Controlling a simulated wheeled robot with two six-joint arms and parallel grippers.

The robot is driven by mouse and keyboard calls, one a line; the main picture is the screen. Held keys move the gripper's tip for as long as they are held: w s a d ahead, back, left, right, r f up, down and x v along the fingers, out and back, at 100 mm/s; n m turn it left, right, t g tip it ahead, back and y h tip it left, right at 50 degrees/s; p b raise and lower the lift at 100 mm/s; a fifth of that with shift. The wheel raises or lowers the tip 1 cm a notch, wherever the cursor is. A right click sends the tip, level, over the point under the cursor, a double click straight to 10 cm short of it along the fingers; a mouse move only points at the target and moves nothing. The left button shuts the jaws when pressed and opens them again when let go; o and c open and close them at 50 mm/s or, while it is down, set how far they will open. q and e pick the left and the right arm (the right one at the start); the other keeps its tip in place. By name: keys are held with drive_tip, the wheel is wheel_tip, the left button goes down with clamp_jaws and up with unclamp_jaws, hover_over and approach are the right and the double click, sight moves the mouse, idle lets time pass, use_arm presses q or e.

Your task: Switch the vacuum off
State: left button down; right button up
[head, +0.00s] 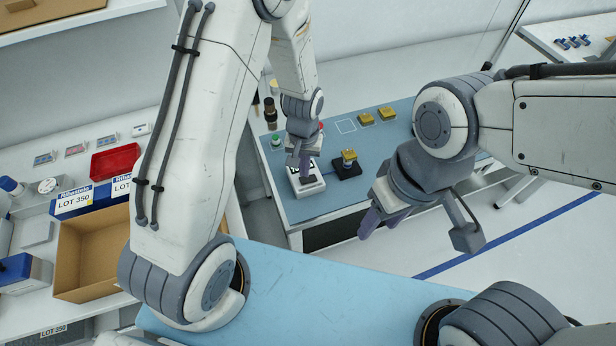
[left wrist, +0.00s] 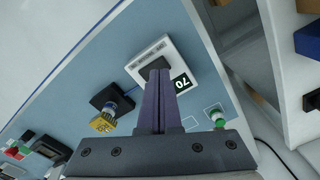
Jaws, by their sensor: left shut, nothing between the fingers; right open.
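A white box (head: 308,186) with a display stands on the blue bench. In the left wrist view the white box (left wrist: 178,52) shows a display reading 70 and a dark square pad. My left gripper (head: 304,172) is shut and empty, pointing down over this box. In the left wrist view its purple fingers (left wrist: 158,78) overlap the dark pad; I cannot tell whether they touch it. My right gripper (head: 378,215) is open and empty.
A black block (head: 347,171) with a gold piece (head: 348,156) on top stands right of the white box. More gold pieces (head: 376,117) lie at the bench's back right. A red tray (head: 115,160) and a cardboard box (head: 92,245) are on the left counter.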

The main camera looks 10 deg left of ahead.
sight(305, 180)
use_arm(q)
drive_tip(key=shift+f+b, duration=0.85)
drive_tip(key=shift+f, duration=0.3)
idle(0.4)
drive_tip(key=shift+r, duration=0.1)
wheel_tip(305, 180, up, 7)
drive_tip(key=p, duration=0.6)
idle(0.7)
drive_tip(key=s+d+r+m+b, duration=0.4)
drive_tip(key=s+d+r, duration=0.3)
drive_tip(key=s+r, duration=0.2)
drive_tip(key=s+r+m+h+b, duration=0.1)
drive_tip(key=s+r+m+b, duration=0.2)
drive_tip(key=s, duration=0.8)
drive_tip(key=shift+s+d+r+m, duration=0.4)
drive_tip(key=shift+r+m, duration=0.15)
drive_tip(key=shift+m, duration=0.05)
